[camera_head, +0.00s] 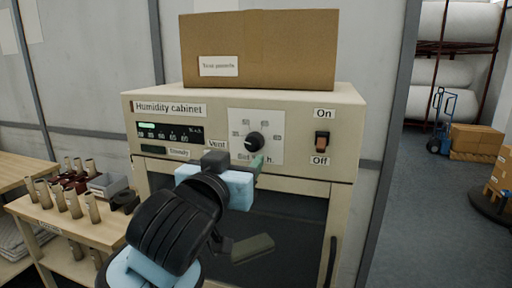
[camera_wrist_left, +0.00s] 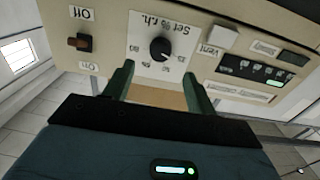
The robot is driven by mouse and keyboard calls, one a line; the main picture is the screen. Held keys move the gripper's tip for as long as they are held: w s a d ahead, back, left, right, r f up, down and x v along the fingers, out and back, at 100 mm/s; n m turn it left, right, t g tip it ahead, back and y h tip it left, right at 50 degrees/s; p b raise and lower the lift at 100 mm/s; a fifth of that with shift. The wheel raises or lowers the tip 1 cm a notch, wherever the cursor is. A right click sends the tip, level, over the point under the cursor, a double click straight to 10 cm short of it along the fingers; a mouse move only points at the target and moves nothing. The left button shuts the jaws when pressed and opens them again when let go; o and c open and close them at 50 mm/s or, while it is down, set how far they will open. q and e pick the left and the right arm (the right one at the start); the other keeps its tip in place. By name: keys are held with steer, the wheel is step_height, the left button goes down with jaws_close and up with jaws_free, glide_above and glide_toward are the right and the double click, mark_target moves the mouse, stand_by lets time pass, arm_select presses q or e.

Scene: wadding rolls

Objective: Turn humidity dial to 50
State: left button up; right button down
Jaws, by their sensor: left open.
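The humidity cabinet (camera_head: 193,110) stands against the wall. Its black round humidity dial (camera_head: 254,142) sits on a white scale plate (camera_head: 273,152), with small numbers around it that are hard to read. The dial's pointer setting is not clear. My left gripper (camera_head: 250,164) is open just below and in front of the dial, its green fingertip over the plate's lower edge. In the left wrist view the panel appears upside down; the dial (camera_wrist_left: 160,49) lies beyond and between the two spread green fingers (camera_wrist_left: 159,82), apparently untouched. My right gripper is out of view.
An On/Off switch (camera_head: 321,142) is right of the dial, and a Vent label and a display (camera_head: 170,134) are left. A cardboard box (camera_head: 262,48) stands on top. A side table (camera_head: 83,228) with several tubes is at left.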

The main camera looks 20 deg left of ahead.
mark_target(252, 145)
arm_select(q)
steer(key=w, duration=0.7)
steer(key=shift+w, duration=0.4)
steer(key=c, duration=1)
